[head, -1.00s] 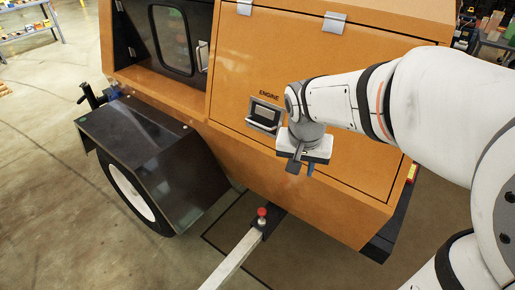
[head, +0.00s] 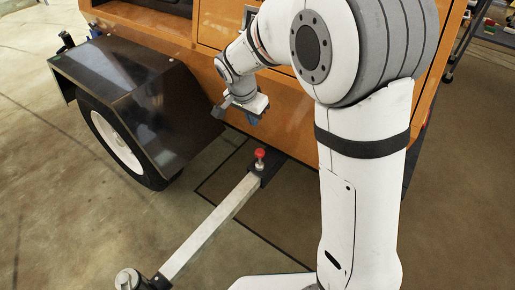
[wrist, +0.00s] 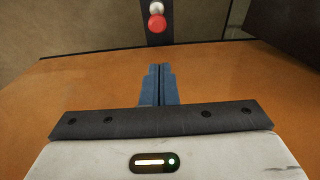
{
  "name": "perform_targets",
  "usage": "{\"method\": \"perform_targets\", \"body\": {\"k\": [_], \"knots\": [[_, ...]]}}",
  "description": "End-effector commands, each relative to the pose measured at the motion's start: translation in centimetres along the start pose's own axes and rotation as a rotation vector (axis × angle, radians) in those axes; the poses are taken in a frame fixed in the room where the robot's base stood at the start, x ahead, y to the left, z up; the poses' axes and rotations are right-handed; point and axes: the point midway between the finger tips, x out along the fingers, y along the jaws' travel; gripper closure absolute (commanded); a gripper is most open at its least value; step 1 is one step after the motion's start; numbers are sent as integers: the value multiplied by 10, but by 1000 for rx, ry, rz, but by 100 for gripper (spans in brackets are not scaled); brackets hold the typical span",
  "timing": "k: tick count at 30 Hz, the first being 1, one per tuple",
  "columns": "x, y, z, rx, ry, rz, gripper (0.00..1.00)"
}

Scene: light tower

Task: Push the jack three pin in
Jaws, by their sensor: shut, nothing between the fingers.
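The jack pin has a red knob (head: 260,153) and stands on a dark bracket where a pale outrigger beam (head: 212,225) meets the orange trailer body. In the wrist view the red knob (wrist: 157,23) shows at the top centre, beyond my fingers, with a silvery round part just above it. My gripper (head: 238,116) is shut and empty, up and to the left of the knob and apart from it. In the wrist view my blue-grey fingertips (wrist: 157,69) are together and point toward the knob. How far the pin is seated cannot be told.
The orange trailer panel (head: 285,118) lies close behind my gripper. A black fender (head: 140,90) with a wheel (head: 115,140) is at the left. Floor beside the beam is clear.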

Motion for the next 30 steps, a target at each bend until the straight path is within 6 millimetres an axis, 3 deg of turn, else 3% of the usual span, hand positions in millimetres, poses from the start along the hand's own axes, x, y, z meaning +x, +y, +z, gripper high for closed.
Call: {"method": "perform_targets", "body": {"k": [11,24,30], "knots": [[8,1,0,0,-1,1,100],[97,1,1,0,-2,3,100],[127,1,8,0,-2,2,100]]}}
